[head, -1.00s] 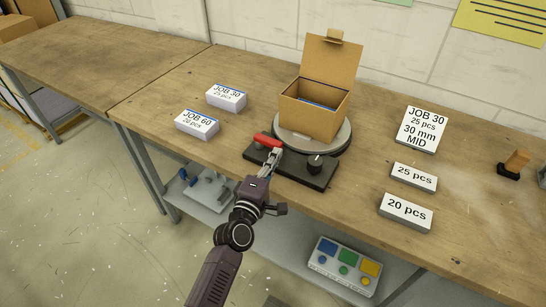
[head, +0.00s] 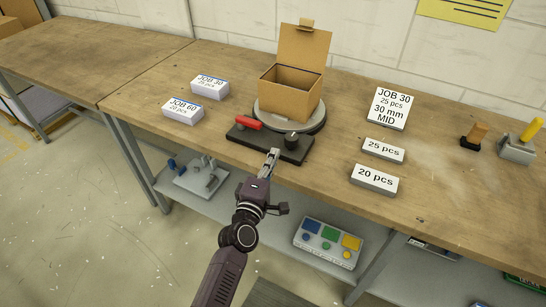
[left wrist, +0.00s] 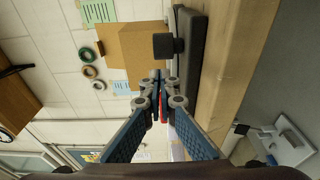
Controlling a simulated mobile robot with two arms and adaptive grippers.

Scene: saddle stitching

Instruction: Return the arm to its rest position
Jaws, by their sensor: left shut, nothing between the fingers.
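My left gripper (head: 273,155) is shut and empty. In the head view its tips show against the front edge of the black control base (head: 265,147), apart from the red lever (head: 249,123) and below the black knob (head: 291,139). In the left wrist view the closed fingers (left wrist: 160,78) point toward the cardboard box (left wrist: 130,52), with the black knob (left wrist: 163,46) near them. A bit of red shows behind the fingers. The open box (head: 290,96) stands upright on a round grey plate (head: 262,118). Its visible inside looks empty. My right gripper is not in view.
Two labelled stacks, JOB 30 (head: 210,87) and JOB 60 (head: 183,111), lie left of the box. A job sign (head: 388,108) and two count blocks (head: 383,150) (head: 374,180) stand right. A stamp (head: 475,135) is farther right. A button panel (head: 328,243) sits on the lower shelf.

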